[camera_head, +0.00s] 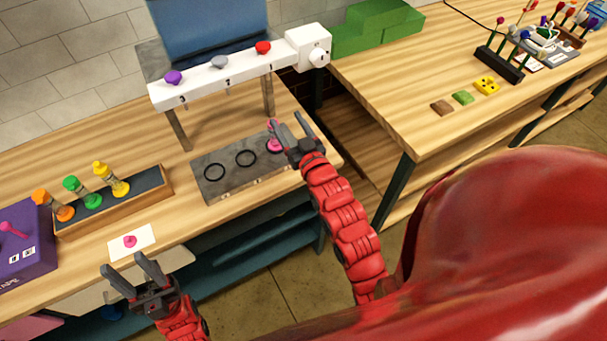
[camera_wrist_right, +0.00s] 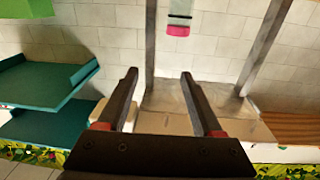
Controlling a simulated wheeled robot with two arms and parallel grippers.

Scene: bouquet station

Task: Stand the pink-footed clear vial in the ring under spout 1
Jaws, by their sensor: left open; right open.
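The pink-footed clear vial (camera_head: 272,144) appears upright at the rightmost ring of the grey slab (camera_head: 215,192), under the spout with the red knob (camera_head: 263,47). My right gripper (camera_head: 291,122) is open beside it and partly hides it. In the right wrist view, the pink foot (camera_wrist_right: 178,30) shows beyond the open fingers (camera_wrist_right: 158,78), apart from them; the vial's top is cut off. I cannot tell whether the foot is fully inside the ring. My left gripper (camera_head: 138,272) is open and empty near the table's front edge.
The other two rings (camera_head: 214,172) (camera_head: 246,158) are empty. A wooden rack (camera_head: 150,198) with orange, green and yellow vials stands left. A white card (camera_head: 145,232) with a pink mark lies in front. The dispenser's leg (camera_head: 268,95) stands close behind my right gripper.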

